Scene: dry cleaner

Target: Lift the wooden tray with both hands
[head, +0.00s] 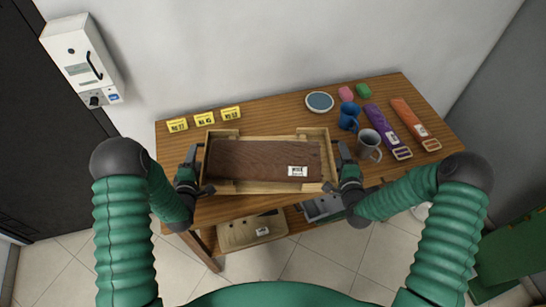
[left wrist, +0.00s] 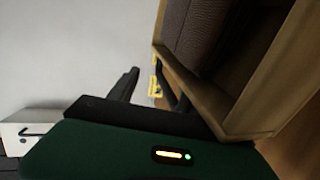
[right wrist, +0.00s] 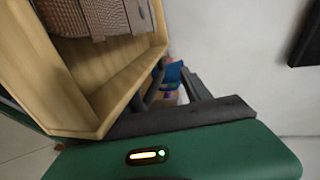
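The wooden tray (head: 262,187) is a shallow light-wood box at the table's front middle. A flat brown textured item (head: 250,160) with a white label lies in it. My left gripper (head: 197,173) is at the tray's left end, and my right gripper (head: 338,170) is at its right end. Both have their fingers spread apart along the end walls, close to the wood. The wrist views show the tray's near corner beside the left gripper (left wrist: 165,105) and the right gripper (right wrist: 180,105). Contact with the wood and the tray's underside are hidden.
The wooden table (head: 275,115) holds yellow number tags (head: 204,119) at back left. A bin (head: 252,232) sits below.

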